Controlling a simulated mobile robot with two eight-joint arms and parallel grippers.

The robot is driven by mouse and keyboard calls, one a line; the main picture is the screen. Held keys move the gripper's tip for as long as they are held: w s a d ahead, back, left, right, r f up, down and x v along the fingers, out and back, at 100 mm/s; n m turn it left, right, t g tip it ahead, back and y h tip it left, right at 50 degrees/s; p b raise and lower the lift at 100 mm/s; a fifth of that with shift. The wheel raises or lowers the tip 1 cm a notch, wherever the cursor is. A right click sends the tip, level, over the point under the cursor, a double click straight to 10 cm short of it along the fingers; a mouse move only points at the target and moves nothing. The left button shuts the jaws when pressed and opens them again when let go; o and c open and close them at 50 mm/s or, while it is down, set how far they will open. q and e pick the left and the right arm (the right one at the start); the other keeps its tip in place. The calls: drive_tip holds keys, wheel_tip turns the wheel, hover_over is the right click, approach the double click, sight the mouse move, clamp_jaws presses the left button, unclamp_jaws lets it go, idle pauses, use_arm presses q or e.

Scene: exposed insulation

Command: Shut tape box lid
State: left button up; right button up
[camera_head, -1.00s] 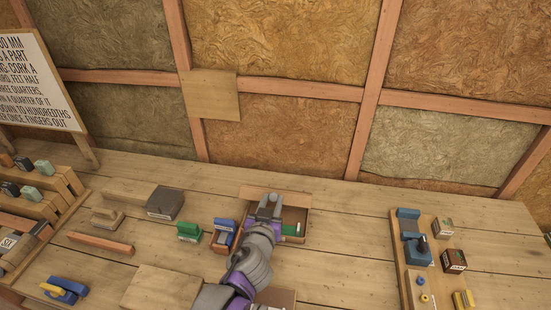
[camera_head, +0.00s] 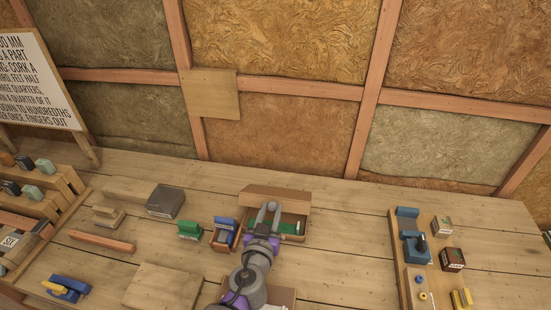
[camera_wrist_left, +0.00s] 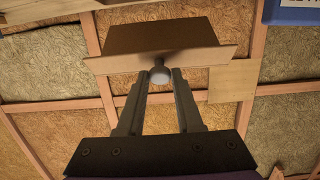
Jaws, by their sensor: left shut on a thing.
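The tape box (camera_head: 303,237) is a brown open box near the middle of the bench, with something green and a small white piece inside. Its brown lid (camera_head: 285,195) stands raised along the back edge, so the box is open. My left gripper (camera_head: 269,207) is over the box, in front of the lid, and hides part of the box. In the left wrist view, the lid (camera_wrist_left: 160,40) has a round pale knob (camera_wrist_left: 159,75), and the left gripper's fingertips (camera_wrist_left: 160,80) are shut on it. My right gripper is not in view.
A small box with a blue item (camera_head: 226,235) and a green block (camera_head: 189,230) stand just left. A dark grey box (camera_head: 165,202) lies farther left. A board with a blue tool (camera_head: 410,235) is at right. Bare bench lies between.

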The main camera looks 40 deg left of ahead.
use_arm(q)
drive_tip(key=shift+s+d+f, duration=0.15)
drive_tip(key=shift+s+f, duration=0.1)
drive_tip(key=shift+f, duration=0.1)
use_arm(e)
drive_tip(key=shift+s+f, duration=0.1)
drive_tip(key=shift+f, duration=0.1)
use_arm(q)
drive_tip(key=shift+s+d+f+t+y+b, duration=0.15)
drive_tip(key=shift+s+f+t+b, duration=0.1)
drive_tip(key=shift+f+b, duration=0.2)
drive_tip(key=shift+s+d+f+t+y+b, duration=0.15)
drive_tip(key=shift+f+t+b, duration=0.1)
drive_tip(key=shift+f+b, duration=0.15)
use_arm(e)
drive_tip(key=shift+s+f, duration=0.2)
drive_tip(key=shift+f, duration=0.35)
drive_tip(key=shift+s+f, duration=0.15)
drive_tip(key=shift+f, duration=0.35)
use_arm(q)
drive_tip(key=shift+a, duration=0.1)
drive_tip(key=shift+f, duration=0.15)
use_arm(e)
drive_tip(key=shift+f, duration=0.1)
